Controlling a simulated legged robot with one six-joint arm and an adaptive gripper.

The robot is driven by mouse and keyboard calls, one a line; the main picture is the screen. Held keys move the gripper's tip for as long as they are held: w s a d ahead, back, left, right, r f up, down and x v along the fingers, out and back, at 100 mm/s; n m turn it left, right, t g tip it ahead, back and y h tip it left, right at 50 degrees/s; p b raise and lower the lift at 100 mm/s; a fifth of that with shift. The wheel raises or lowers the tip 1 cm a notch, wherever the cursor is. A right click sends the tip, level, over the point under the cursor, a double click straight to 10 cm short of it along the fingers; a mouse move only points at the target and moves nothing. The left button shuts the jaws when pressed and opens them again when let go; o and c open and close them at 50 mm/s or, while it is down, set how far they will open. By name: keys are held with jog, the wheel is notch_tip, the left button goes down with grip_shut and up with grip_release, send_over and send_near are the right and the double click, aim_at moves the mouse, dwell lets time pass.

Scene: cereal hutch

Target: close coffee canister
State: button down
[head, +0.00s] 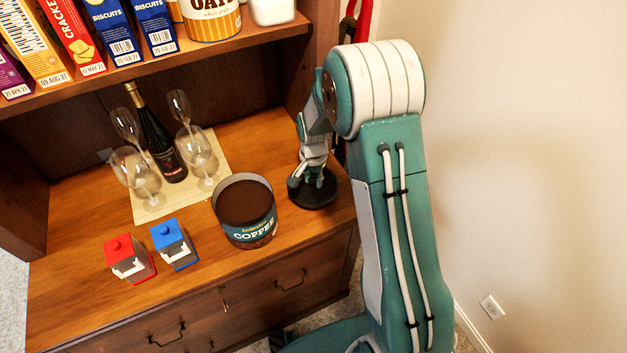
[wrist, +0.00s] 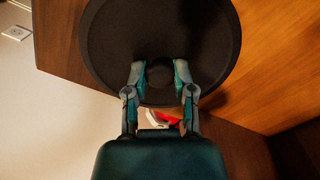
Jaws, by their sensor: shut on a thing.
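The coffee canister (head: 246,214) stands upright on the wooden counter, with its top open and dark brown contents showing. Its black round lid (head: 318,193) is just to the right of the canister, low over or on the counter; I cannot tell if it touches. My gripper (head: 305,175) is at the lid's middle. In the wrist view, my gripper (wrist: 160,76) is shut on the knob of the lid (wrist: 205,45), with a finger on each side. The lid is apart from the canister, and the canister cannot be made out in the wrist view.
A red-lidded box (head: 128,259) and a blue-lidded box (head: 175,245) stand left of the canister. A dark bottle (head: 162,148) and several glasses stand on a mat (head: 150,211) behind. A shelf (head: 200,55) with boxes overhangs the counter. A wall is at the right.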

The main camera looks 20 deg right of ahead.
jog(key=n, duration=0.5)
jog(key=shift+w+r, duration=0.15)
jog(key=shift+r, duration=0.15)
jog(key=shift+w+r+n, duration=0.1)
jog(key=shift+r+n, duration=0.05)
jog(key=shift+n, duration=1.35)
jog(key=shift+n, duration=0.3)
